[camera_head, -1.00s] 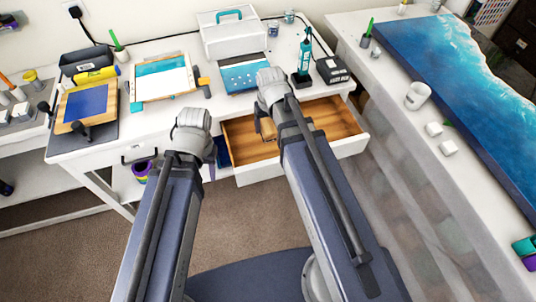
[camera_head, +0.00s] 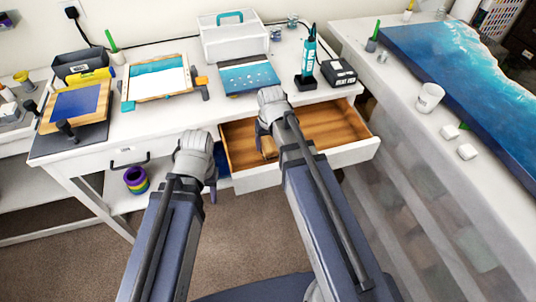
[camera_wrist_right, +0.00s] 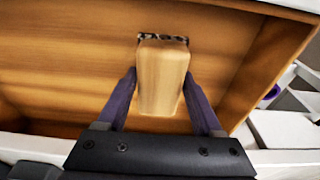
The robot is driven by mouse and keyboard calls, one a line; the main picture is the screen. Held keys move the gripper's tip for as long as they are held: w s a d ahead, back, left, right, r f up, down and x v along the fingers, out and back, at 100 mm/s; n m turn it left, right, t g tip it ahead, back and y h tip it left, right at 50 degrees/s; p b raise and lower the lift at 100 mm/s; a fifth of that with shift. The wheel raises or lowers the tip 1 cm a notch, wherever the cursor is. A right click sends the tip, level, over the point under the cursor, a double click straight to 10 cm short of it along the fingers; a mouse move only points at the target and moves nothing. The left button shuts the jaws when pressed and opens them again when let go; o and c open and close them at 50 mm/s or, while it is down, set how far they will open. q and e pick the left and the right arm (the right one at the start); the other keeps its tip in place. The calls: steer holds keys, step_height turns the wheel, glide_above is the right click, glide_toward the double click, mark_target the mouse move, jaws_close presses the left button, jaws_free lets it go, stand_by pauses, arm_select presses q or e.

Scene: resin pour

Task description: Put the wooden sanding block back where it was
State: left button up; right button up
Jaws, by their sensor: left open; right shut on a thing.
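The wooden sanding block (camera_wrist_right: 162,78) is between the fingers of my right gripper (camera_wrist_right: 163,100), which is shut on it. A dark speckled strip shows at the block's far end. In the head view the block (camera_head: 269,148) shows just below my right gripper (camera_head: 266,135), at the open drawer (camera_head: 345,152). The wrist view shows the drawer's bare wooden floor (camera_wrist_right: 70,75) behind the block; I cannot tell whether the block touches it. My left gripper (camera_head: 212,185) is open and empty, in front of the desk, left of the drawer.
A long blue resin table (camera_head: 470,85) stands at right. Tape rolls (camera_head: 136,180) sit on the shelf below.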

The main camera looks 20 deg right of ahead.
mark_target(270, 145)
step_height(270, 145, down, 4)
steer(key=b, duration=0.3)
steer(key=shift+r+b, duration=0.2)
steer(key=shift+b, duration=0.15)
steer(key=shift+f, duration=0.15)
steer(key=o, duration=1.4)
steer(key=shift+o, duration=0.2)
steer(key=shift+r, duration=0.2)
steer(key=r+p, duration=0.4)
steer(key=s+r+p, duration=0.1)
steer(key=r+p, duration=0.7)
steer(key=shift+s, duration=0.4)
steer(key=s+a+n+g+h, duration=0.1)
steer(key=s+a+n+g, duration=0.1)
steer(key=s+a, duration=0.8)
steer(key=shift+s+a+f+n, duration=0.2)
steer(key=shift+s+n, duration=0.5)
steer(key=shift+s, duration=0.5)
